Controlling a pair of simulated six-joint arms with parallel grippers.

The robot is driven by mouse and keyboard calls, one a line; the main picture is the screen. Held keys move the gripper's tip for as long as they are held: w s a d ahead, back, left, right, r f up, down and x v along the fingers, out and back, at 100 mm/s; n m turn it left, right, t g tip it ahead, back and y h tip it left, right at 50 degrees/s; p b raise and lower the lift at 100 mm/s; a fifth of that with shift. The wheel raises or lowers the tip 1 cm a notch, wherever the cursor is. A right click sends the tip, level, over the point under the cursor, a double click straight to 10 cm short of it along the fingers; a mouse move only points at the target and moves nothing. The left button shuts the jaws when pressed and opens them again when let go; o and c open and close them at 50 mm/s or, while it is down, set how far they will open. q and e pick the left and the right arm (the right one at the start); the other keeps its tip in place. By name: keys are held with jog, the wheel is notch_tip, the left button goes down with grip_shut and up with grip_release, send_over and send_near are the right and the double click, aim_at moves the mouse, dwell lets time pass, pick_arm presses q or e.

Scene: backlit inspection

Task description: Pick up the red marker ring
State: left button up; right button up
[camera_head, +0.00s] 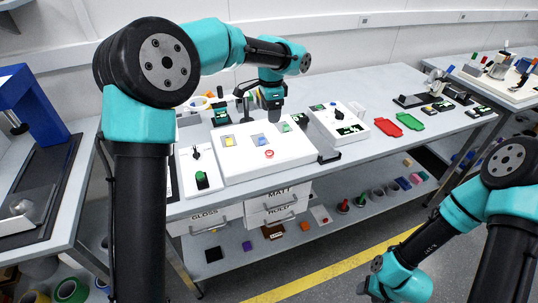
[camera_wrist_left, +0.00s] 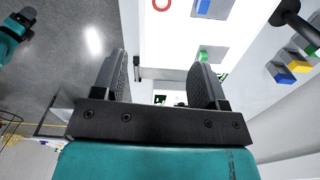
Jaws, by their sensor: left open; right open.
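The red marker ring (camera_head: 269,153) lies flat on the front right part of a white panel box (camera_head: 240,166). It also shows at the top edge of the left wrist view (camera_wrist_left: 161,4), partly cut off. My left gripper (camera_head: 272,115) is above and behind the ring in the head view, apart from it. In the left wrist view its two dark fingers (camera_wrist_left: 162,80) are spread with nothing between them. My right arm is at the lower right in the head view; its gripper is outside the frame.
The box also carries a yellow piece (camera_head: 229,141) and a blue piece (camera_head: 258,140). A switch panel (camera_head: 194,168) stands on the left and another white box (camera_head: 339,122) on the right. Green (camera_head: 410,121) and red (camera_head: 383,125) trays lie further right. Drawers (camera_head: 275,203) sit below.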

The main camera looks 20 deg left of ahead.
pick_arm(q)
send_over(269, 152)
jog(key=f, duration=1.2)
jog(key=shift+s+d, duration=0.1)
jog(key=shift+d, duration=0.2)
jog(key=shift+a+f, duration=0.2)
jog(key=shift+f, duration=2.4)
jog(key=c, duration=1)
jog(key=shift+r, duration=0.2)
